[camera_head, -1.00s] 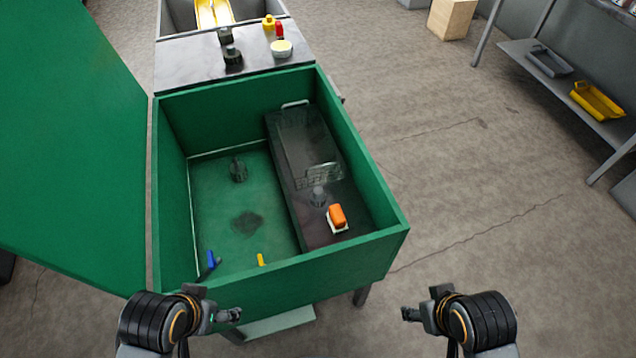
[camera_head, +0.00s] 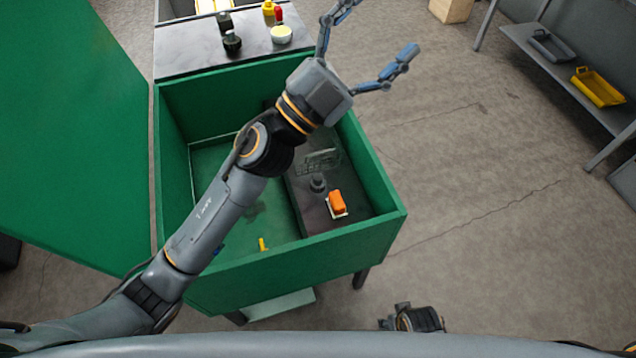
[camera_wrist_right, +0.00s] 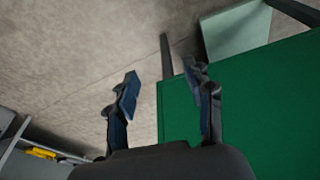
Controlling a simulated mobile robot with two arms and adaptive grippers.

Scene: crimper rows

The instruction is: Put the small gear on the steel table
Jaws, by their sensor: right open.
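A small grey gear-like part (camera_head: 318,184) stands on the dark block inside the green box; I cannot tell for sure that it is the small gear. Two black knob-like parts, one at the front (camera_head: 232,43) and one behind it (camera_head: 224,22), stand on the dark metal top (camera_head: 180,58) behind the box, which may be the steel table. My left gripper (camera_head: 383,26) is open and empty, high over the box's back right corner. My right gripper (camera_head: 390,316) is low in front of the box; in the right wrist view it is open and empty (camera_wrist_right: 160,74).
The green box (camera_head: 376,222) has high walls and an open green lid (camera_head: 70,130) at the left. An orange switch (camera_head: 337,203) and a yellow peg (camera_head: 262,244) are inside. A grey shelf (camera_head: 560,75) with trays stands at the right. The floor between is clear.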

